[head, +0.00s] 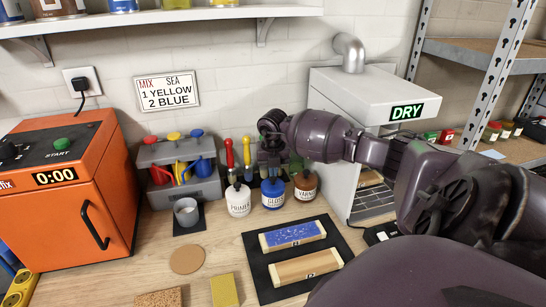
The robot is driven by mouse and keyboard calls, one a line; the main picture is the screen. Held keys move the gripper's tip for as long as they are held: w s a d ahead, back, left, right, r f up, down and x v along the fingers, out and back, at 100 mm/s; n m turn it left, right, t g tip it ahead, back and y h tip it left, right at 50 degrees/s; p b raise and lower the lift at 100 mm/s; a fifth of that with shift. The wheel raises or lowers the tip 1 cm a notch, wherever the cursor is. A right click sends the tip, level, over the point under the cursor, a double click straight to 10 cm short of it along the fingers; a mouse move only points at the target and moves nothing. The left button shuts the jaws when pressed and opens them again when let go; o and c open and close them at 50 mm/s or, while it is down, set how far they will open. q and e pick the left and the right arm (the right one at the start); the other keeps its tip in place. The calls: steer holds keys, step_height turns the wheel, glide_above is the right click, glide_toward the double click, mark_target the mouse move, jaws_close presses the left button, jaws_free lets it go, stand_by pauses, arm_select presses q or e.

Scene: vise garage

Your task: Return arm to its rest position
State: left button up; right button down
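My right arm (370,150) reaches in from the right, across the front of the grey dryer. My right gripper (271,160) points down just above the blue gloss jar (273,194), between the primer jar (238,202) and the brown varnish jar (305,186). Its fingertips are small and dark against the jars, so I cannot tell whether they are open or closed on a handle. My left gripper is out of view.
The dryer (373,90) marked DRY stands behind my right arm. A dark mat (334,234) holds a blue block and a plain wooden block. The orange mixer (60,190) is at left, the grey dispenser (180,190) beside it.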

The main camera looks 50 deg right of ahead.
steer(key=shift+r+p, duration=0.5)
steer(key=shift+r, duration=0.45)
steer(key=shift+r+p, duration=0.45)
steer(key=shift+r, duration=0.35)
steer(key=shift+r+p, duration=0.3)
steer(key=shift+r, duration=1.15)
steer(key=shift+a, duration=0.1)
